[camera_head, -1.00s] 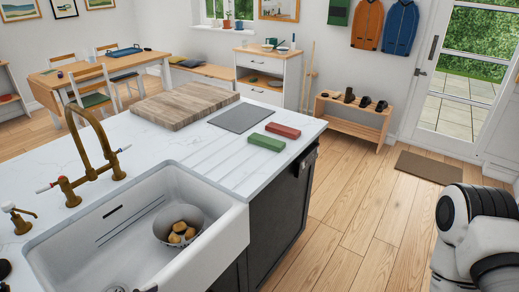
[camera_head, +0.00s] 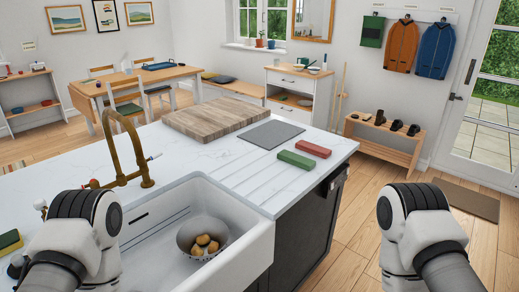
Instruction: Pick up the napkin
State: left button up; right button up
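I see nothing that I can surely name as the napkin. A flat grey square (camera_head: 270,134) lies on the white counter beside the wooden board; I cannot tell whether it is cloth or a mat. Both of my arms show at the bottom of the head view, the left one over the sink's left side and the right one over the floor right of the counter. Only their links and joints show; neither gripper is in view.
A sink (camera_head: 255,235) holds a bowl (camera_head: 188,236) with several potatoes. A brass tap (camera_head: 140,150), wooden board (camera_head: 210,117), green block (camera_head: 297,160) and red block (camera_head: 314,149) are on the counter. Beyond stand a dining table (camera_head: 180,73), cabinet (camera_head: 300,80) and shoe rack (camera_head: 380,148).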

aim_at(319, 151)
jog(key=i+l+u, duration=0.2)
jog(key=l+u, duration=0.25)
jog(key=i+l+u, duration=0.1)
jog(key=l+u, duration=0.3)
jog(key=l, duration=0.15)
jog(key=l+u, duration=0.45)
jog(key=i+l, duration=0.05)
jog(key=l, duration=0.05)
